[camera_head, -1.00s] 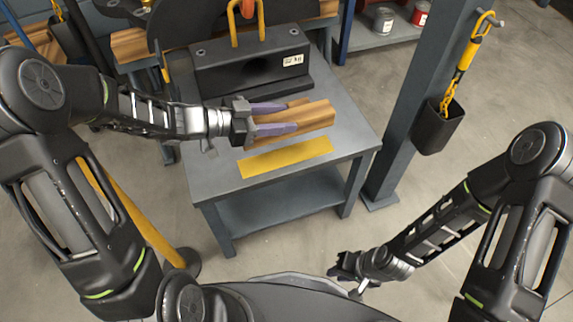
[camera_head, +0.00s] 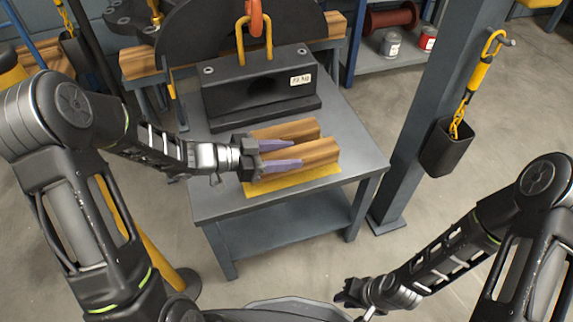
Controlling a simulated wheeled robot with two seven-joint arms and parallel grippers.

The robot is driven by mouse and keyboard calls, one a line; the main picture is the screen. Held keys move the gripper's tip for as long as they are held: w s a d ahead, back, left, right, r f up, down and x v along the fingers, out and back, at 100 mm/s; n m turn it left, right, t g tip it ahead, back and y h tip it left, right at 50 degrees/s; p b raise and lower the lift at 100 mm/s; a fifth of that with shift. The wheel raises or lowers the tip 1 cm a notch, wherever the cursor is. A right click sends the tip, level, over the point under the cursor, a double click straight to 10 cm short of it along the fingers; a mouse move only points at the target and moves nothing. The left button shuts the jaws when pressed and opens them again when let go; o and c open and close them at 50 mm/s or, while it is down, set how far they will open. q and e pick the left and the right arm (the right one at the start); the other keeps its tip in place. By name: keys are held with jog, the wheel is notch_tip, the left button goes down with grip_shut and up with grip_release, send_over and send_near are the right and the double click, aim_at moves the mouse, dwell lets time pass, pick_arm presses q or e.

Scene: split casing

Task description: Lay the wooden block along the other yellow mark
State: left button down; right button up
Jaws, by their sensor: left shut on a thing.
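A wooden block (camera_head: 314,153) lies across the near yellow mark (camera_head: 312,180), roughly parallel to it. The mark shows as a strip along the block's front side and at its left end. I cannot tell whether the block touches the table. My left gripper (camera_head: 275,155) reaches in from the left, shut on this block, its purple fingers on either side. A second wooden length (camera_head: 290,129) lies just behind, roughly parallel; any mark beneath it is hidden. My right gripper (camera_head: 350,297) is low at the right, away from the table; its fingers are too small to read.
A grey table (camera_head: 355,150) carries all this. A black weight (camera_head: 262,92) with a yellow shackle stands behind the blocks. A grey post (camera_head: 425,110) with a hanging black holder (camera_head: 447,148) rises at the right. The table's right side is bare.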

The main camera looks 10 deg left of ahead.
pick_arm(q)
jog(key=shift+f+b, duration=0.8)
jog(key=shift+f, duration=1.05)
jog(key=shift+f, duration=0.1)
jog(key=c, duration=0.7)
grip_release()
jog(key=shift+f, duration=0.1)
